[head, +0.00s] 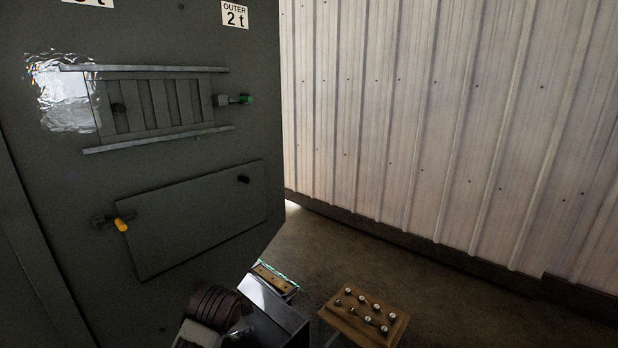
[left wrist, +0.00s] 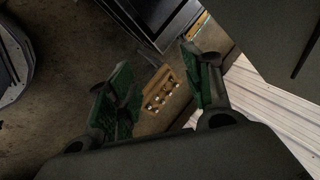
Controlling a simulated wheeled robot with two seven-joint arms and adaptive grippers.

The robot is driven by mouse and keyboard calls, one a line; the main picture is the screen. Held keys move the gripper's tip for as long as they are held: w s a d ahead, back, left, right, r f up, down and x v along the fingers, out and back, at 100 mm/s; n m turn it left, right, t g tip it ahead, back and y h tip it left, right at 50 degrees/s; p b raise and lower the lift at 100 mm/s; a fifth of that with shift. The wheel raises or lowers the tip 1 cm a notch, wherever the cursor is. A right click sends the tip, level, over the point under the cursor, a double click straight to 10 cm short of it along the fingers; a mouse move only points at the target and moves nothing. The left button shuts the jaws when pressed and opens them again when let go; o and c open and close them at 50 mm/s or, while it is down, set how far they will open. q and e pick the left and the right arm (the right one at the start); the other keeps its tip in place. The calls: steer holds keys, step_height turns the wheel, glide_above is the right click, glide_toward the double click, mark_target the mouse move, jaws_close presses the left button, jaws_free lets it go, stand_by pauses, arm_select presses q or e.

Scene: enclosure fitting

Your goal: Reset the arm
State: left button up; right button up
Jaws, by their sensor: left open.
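My left gripper (left wrist: 158,72) shows in the left wrist view with its two green-padded fingers spread apart. Nothing is between the fingers; the floor and a small wooden block (left wrist: 160,92) with several pegs lie beyond them. In the head view I cannot make out the left fingers clearly. A dark ribbed shape (head: 213,306) with a pale part beside it shows at the bottom edge there; I cannot tell what it is. My right gripper is in neither view.
A grey cabinet (head: 190,155) fills the left, with a rail-framed slatted panel (head: 160,107), a flat cover (head: 205,215), a green-tipped latch (head: 240,100) and a yellow-tipped latch (head: 122,224). The wooden block (head: 365,315) stands low at bottom centre.

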arm_select(q)
steer(key=s+a+f+n+g, duration=0.1)
steer(key=s+f+n, duration=0.3)
steer(key=s, duration=0.4)
steer(key=s+a+f+n+g+h, duration=0.1)
steer(key=s+a+f+n, duration=0.15)
steer(key=s+f, duration=0.35)
steer(key=s+a+f+n+g, duration=0.1)
steer(key=s+f+n, duration=0.3)
steer(key=s, duration=0.5)
step_height(320, 180, down, 32)
steer(key=s+f+g, duration=0.1)
steer(key=s+g, duration=0.1)
steer(key=s, duration=0.1)
steer(key=s+a+f, duration=0.2)
steer(key=s+f, duration=0.7)
steer(key=s, duration=0.2)
steer(key=s+a+f+g, duration=0.1)
steer(key=s+a+f, duration=0.1)
steer(key=s+f, duration=0.7)
steer(key=shift+s+f, duration=0.4)
steer(key=shift+s, duration=0.5)
steer(key=shift+d, duration=0.1)
